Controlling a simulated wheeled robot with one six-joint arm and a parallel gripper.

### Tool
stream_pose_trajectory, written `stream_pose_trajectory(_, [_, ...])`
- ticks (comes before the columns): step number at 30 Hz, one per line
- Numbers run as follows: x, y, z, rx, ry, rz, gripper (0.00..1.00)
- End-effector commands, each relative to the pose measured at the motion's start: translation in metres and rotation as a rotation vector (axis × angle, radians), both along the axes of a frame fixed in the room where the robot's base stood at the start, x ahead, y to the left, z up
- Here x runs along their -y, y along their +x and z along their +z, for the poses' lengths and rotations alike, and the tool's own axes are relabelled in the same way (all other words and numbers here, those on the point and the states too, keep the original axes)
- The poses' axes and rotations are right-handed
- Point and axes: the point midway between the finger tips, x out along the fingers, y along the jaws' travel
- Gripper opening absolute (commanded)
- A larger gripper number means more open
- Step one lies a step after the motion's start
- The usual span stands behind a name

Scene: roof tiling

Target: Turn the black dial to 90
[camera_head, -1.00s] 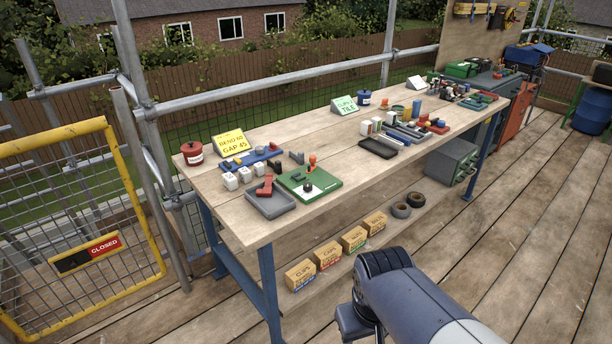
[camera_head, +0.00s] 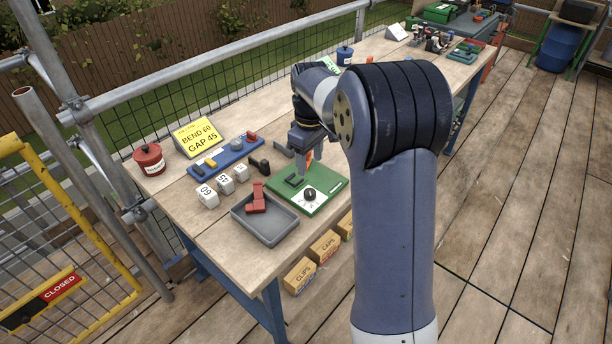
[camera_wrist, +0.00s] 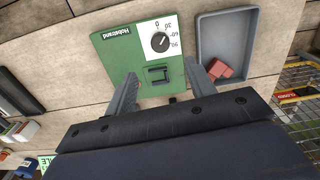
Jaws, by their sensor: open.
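The black dial (camera_wrist: 160,41) sits on a white scale plate on the green board (camera_wrist: 108,52); the marks run from 0 to 90. A pale pointer line shows on the dial, but its exact reading is too small to tell. In the head view the dial (camera_head: 309,194) stands upright near the front of the green board (camera_head: 335,188). My gripper (camera_wrist: 160,68) is open and empty, its fingers apart over the board on both sides of a dark bracket (camera_wrist: 158,77), short of the dial. In the head view my gripper (camera_head: 304,172) hangs above the board's back part.
A grey tray (camera_head: 265,232) with a red part (camera_head: 256,198) lies beside the board. White numbered blocks (camera_head: 207,196), a blue rack (camera_head: 230,156) and a yellow sign (camera_head: 200,137) reading "BEND 60 GAP 45" stand behind. An orange part (camera_head: 309,157) is partly hidden by my gripper.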

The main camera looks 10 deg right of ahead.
Motion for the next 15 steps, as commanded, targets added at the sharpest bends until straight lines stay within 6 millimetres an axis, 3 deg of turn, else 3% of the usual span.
stream_pose_trajectory(15, [0.000,-0.001,-0.084,-0.003,0.000,-0.001,0.52])
